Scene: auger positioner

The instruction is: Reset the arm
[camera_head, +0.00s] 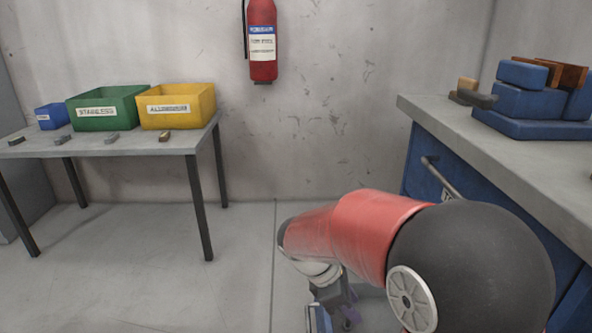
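My arm (370,235), red with a large black joint, reaches in from the lower right and bends down at its far end. My gripper (330,316) hangs below the wrist near the bottom edge, over the grey floor between the table and the workbench. Its lower end is small and partly cut off by the frame, so I cannot tell how its fingers stand. I see nothing clearly held in it.
A grey table (140,148) at left bears a blue bin (52,116), a green bin (108,106), a yellow bin (178,105) and several small metal pieces. A workbench (500,155) with blue blocks (530,103) stands right. A fire extinguisher (262,40) hangs on the wall.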

